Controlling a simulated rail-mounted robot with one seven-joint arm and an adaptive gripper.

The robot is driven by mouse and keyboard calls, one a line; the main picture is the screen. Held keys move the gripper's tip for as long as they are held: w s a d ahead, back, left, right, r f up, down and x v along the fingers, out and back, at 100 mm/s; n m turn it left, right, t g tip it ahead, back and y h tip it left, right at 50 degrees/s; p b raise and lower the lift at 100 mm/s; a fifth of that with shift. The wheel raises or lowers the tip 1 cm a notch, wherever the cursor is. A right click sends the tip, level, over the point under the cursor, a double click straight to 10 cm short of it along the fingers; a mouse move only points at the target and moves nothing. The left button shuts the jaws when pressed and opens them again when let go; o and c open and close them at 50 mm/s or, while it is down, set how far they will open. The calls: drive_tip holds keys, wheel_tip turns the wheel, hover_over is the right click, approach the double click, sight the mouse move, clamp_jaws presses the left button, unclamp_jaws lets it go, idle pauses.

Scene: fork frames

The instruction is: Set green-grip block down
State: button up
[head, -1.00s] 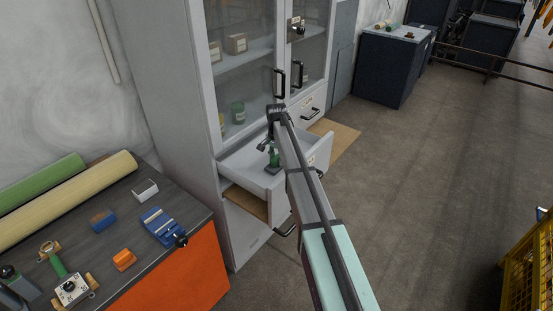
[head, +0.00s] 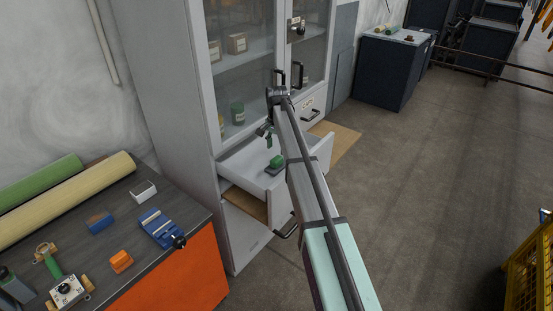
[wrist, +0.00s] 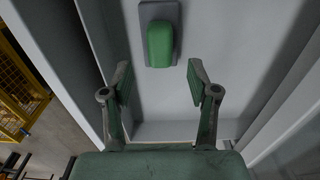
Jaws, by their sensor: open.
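The green-grip block (head: 276,162) lies on the floor of the open drawer (head: 240,158) in the grey cabinet. In the wrist view the block's green grip (wrist: 160,45) sits on a grey base, beyond my fingertips near the top of the picture. My gripper (head: 266,133) is above the drawer, apart from the block. In the wrist view my gripper (wrist: 158,80) has its two fingers spread with nothing between them. The drawer's near right part is hidden behind my arm in the head view.
Glass cabinet doors (head: 250,70) rise behind the drawer. A dark workbench (head: 185,205) at left holds a blue vise (head: 161,228), an orange block (head: 121,261) and rolls. A yellow cage (head: 530,265) stands at far right. The floor between is clear.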

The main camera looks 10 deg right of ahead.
sight(276, 158)
drive_tip(key=shift+r+b, duration=0.6)
drive_tip(key=shift+r, duration=2.1)
